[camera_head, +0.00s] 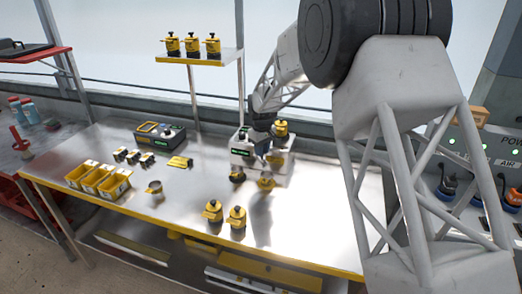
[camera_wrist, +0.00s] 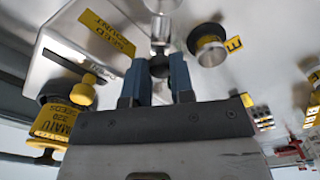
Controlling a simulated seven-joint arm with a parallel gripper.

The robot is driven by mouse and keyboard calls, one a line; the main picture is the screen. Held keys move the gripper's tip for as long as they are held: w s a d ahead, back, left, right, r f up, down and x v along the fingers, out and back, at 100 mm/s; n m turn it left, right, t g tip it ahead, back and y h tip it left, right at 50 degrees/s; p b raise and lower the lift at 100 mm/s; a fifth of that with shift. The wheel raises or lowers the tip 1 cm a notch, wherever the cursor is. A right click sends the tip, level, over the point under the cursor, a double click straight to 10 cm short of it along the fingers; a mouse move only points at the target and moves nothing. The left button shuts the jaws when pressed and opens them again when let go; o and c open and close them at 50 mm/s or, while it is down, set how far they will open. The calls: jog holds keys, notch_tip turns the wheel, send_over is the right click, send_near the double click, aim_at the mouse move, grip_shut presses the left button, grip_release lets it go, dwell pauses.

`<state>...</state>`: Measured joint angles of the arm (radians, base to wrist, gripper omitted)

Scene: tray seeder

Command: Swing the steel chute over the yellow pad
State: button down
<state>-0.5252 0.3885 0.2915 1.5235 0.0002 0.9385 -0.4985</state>
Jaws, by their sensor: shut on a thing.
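In the wrist view my gripper (camera_wrist: 157,80) has its two blue fingers closed on a black knob (camera_wrist: 159,66). A shiny steel piece, apparently the steel chute (camera_wrist: 161,28), runs from the knob to the top edge. In the head view my gripper (camera_head: 262,146) is at the front of the pale seeder machine (camera_head: 243,157), and the chute is mostly hidden there. A dark round cup (camera_wrist: 207,45) with a small yellow tag (camera_wrist: 234,44) is right of the chute in the wrist view. I cannot tell which yellow patch is the pad; a flat yellow piece (camera_head: 180,162) lies left of the machine.
Yellow-and-black jars (camera_head: 237,217) stand near the table's front edge, and more stand on the shelf (camera_head: 200,58). Yellow bins (camera_head: 98,180), a steel cup (camera_head: 154,187) and a control box (camera_head: 160,134) are at left. The table's right side is clear.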

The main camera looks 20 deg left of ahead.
dwell(0.3)
jog(key=c, duration=1)
grip_release()
jog(key=shift+r, duration=0.15)
jog(key=shift+r, duration=3.75)
jog(key=shift+d, duration=0.1)
